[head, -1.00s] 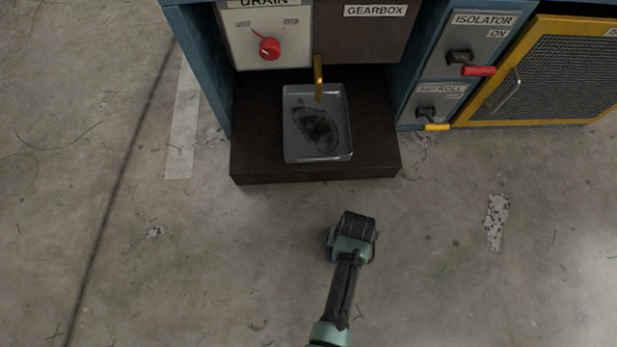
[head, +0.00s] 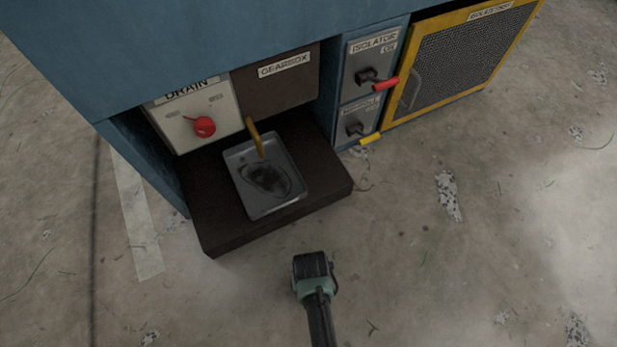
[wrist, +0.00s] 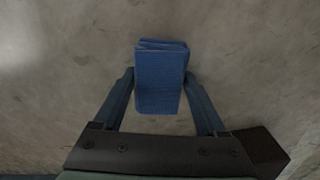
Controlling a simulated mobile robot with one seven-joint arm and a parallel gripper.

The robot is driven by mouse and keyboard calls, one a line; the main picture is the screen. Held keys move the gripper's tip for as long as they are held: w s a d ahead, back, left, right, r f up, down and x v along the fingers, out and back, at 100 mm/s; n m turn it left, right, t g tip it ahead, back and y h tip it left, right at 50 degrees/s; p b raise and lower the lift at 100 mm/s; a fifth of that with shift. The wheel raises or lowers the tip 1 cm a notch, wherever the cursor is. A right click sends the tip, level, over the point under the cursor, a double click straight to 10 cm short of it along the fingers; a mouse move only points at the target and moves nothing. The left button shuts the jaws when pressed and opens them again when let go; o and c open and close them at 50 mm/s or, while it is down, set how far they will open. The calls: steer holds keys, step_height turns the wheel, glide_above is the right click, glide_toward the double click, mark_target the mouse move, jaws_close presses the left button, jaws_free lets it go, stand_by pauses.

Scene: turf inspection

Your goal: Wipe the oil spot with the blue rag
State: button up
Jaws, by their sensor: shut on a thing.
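In the wrist view the blue rag (wrist: 160,82) is a folded block between the two fingers of my gripper (wrist: 160,88), which is shut on it. Concrete floor shows behind the rag. In the head view my gripper (head: 314,264) is over the floor in front of the dark ledge, apart from it; the rag cannot be made out there. A dark oil spot (head: 266,178) lies in the grey metal tray (head: 284,205), under a brass spout (head: 255,138). The tray sits on the dark ledge (head: 325,182).
The blue machine housing (head: 190,45) stands behind the ledge. A red drain knob (head: 204,126) is on its panel, a red isolator handle (head: 386,84) and a yellow handle (head: 370,139) stick out at the right. A yellow-framed mesh guard (head: 470,60) is further right. The floor in front is clear.

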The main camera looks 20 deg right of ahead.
steer(key=shift+w+r+p, duration=0.1)
steer(key=shift+r+p, duration=2.4)
steer(key=shift+r, duration=0.2)
